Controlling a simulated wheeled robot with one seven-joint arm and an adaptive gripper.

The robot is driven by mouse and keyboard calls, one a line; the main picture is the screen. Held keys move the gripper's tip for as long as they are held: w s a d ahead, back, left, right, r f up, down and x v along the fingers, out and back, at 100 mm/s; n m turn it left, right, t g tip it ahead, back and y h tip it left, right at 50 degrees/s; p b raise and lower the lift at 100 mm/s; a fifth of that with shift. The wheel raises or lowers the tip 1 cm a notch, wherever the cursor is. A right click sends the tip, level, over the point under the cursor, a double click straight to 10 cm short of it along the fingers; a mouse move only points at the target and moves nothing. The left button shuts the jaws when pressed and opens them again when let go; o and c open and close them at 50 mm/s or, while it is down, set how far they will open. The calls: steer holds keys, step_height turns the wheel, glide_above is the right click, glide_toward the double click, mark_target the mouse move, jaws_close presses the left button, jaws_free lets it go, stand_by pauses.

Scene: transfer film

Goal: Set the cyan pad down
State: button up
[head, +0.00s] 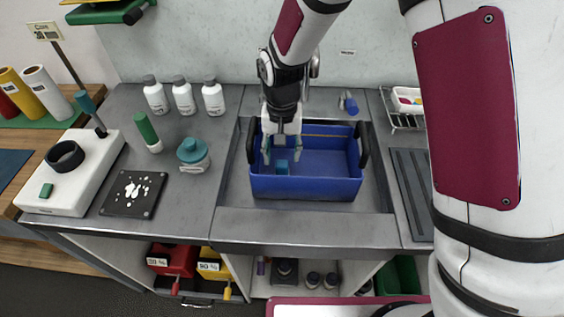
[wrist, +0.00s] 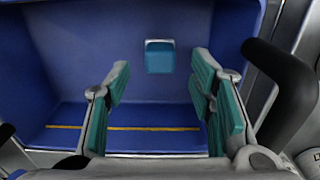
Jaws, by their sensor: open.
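The cyan pad (head: 282,168) is a small block lying on the floor of the blue bin, left of the bin's middle in the head view. In the wrist view the cyan pad (wrist: 160,57) lies flat and apart from both fingers, beyond the fingertips. My gripper (head: 282,150) is inside the blue bin (head: 325,188), its fingers spread around an empty gap. Its teal finger pads show in the wrist view (wrist: 160,85), with nothing between them. The bin has black handles and a yellow line inside.
The bin sits in a recess of the grey counter (head: 225,110). White bottles (head: 184,97), a teal-lidded jar (head: 193,156) and a green-topped bottle (head: 147,133) stand to its left. A wire rack (head: 405,120) is at right.

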mark_target(282, 164)
step_height(282, 164, up, 6)
steer(key=shift+r, duration=0.25)
stand_by(0.5)
